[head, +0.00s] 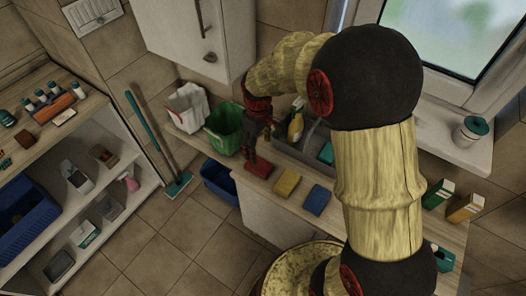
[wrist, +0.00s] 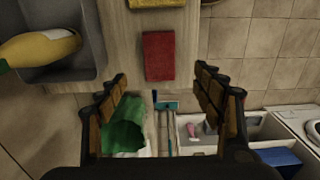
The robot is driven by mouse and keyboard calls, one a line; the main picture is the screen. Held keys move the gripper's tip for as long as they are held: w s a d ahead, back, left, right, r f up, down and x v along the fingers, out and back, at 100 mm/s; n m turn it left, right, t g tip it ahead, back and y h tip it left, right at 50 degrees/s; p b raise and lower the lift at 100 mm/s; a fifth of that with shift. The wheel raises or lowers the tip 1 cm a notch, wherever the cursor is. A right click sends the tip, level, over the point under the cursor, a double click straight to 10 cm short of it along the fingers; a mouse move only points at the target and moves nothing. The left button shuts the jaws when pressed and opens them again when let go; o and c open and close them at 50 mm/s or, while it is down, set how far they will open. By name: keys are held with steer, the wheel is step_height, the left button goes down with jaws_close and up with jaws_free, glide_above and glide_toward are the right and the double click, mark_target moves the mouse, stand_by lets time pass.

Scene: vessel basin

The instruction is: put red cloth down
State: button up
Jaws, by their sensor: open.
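The red cloth (head: 259,169) is a folded, flat rectangle lying on the counter (head: 233,164) near its front edge. It also shows in the wrist view (wrist: 159,56), lying flat beyond the fingertips. My gripper (head: 255,152) is above the counter close to the red cloth. In the wrist view my gripper (wrist: 160,82) has its two fingers wide apart with nothing between them. The cloth looks apart from both fingers; the exact height of the fingertips above it is hard to tell.
A yellow cloth (head: 286,183) and a blue cloth (head: 318,200) lie right of the red one. A green bin (head: 224,128) and a white bag (head: 187,105) stand left. The sink (head: 291,147) holds a yellow bottle (head: 296,124).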

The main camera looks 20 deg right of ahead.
steer(key=s+r+m+t, duration=0.1)
steer(key=s+r+m, duration=0.15)
steer(key=r, duration=0.65)
steer(key=s+r+m+t, duration=0.2)
steer(key=s+r, duration=0.4)
steer(key=s, duration=0.3)
steer(key=s+r+m+t, duration=0.2)
steer(key=s+r, duration=0.5)
steer(key=s, duration=0.3)
steer(key=shift+s+m+t, duration=0.2)
steer(key=shift+m+t, duration=0.1)
steer(key=shift+m, duration=0.05)
steer(key=shift+f+b, duration=0.6)
steer(key=shift+b, duration=0.05)
steer(key=shift+o, duration=0.6)
steer(key=shift+r, duration=0.1)
